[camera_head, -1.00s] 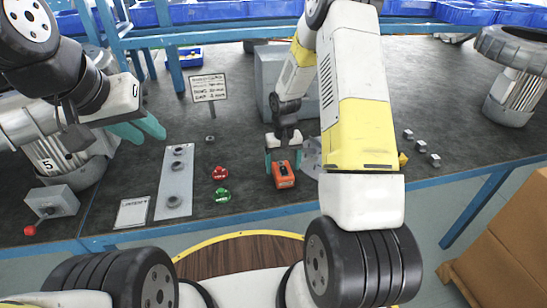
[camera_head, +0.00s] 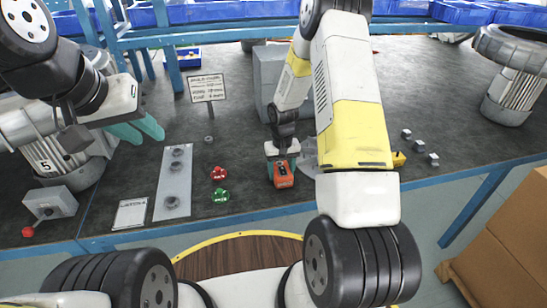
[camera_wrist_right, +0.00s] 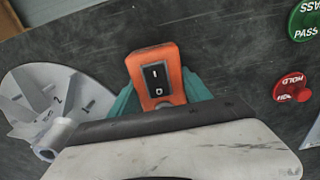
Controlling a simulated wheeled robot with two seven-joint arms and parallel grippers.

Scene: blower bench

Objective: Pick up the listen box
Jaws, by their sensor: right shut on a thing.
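The listen box appears to be the small orange box with a black rocker switch (camera_head: 284,177) on the dark bench top. My right gripper (camera_head: 282,168) is shut on it, with teal fingers on both sides. In the right wrist view the orange box (camera_wrist_right: 157,75) sits between the teal fingers, its switch face showing and its lower end hidden by the gripper body. I cannot tell whether it is clear of the bench. My left gripper (camera_head: 138,130) is empty above the bench at the left, its teal fingers apart.
A red button (camera_head: 219,173) and a green button (camera_head: 221,195) lie left of the box. A grey plate with round parts (camera_head: 174,183), a sign (camera_head: 207,88) and a lever box (camera_head: 50,203) stand further left. Small grey cubes (camera_head: 419,146) and a motor (camera_head: 511,90) are at right.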

